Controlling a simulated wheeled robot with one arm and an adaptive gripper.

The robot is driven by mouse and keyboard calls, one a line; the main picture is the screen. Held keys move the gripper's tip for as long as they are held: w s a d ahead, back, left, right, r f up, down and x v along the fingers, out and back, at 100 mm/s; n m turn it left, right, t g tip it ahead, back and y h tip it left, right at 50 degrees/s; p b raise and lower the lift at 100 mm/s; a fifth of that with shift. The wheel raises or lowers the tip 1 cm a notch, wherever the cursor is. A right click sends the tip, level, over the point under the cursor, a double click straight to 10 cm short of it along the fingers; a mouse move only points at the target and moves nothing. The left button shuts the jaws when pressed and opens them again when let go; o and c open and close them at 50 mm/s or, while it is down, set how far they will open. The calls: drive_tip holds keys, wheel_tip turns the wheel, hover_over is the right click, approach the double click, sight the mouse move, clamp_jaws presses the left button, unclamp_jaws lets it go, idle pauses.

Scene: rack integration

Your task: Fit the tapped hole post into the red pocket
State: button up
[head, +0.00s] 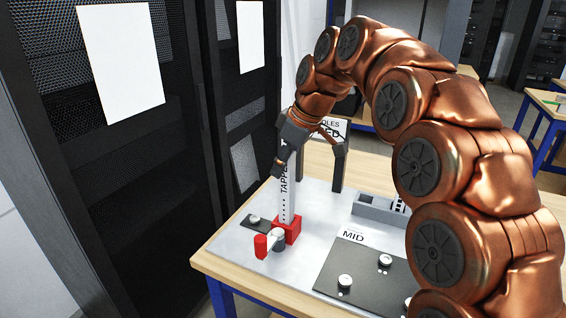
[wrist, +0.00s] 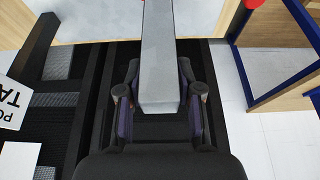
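The tapped hole post (head: 287,200) is a pale grey upright bar with a row of dark holes and lettering along its face. It stands upright with its lower end at the red pocket (head: 292,229); the pocket walls hide how deep it sits. My gripper (head: 310,172) is around the post's upper part, with its dark fingers spread and a clear gap on the right side. In the wrist view the post (wrist: 159,60) runs between the two fingers (wrist: 159,98), which look apart from it. The red pocket is not clearly seen in the wrist view.
A red-handled clamp (head: 262,246) sits just in front of the pocket on the grey plate (head: 225,240). A dark MID panel (head: 345,262) with knobs and a grey holder (head: 375,208) lie to the right. A sign stands behind my gripper. Tall black racks (head: 110,180) are at the left.

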drive_tip(key=o, duration=0.4)
drive_tip(key=v, duration=0.7)
drive_tip(key=shift+r, duration=0.2)
idle(0.4)
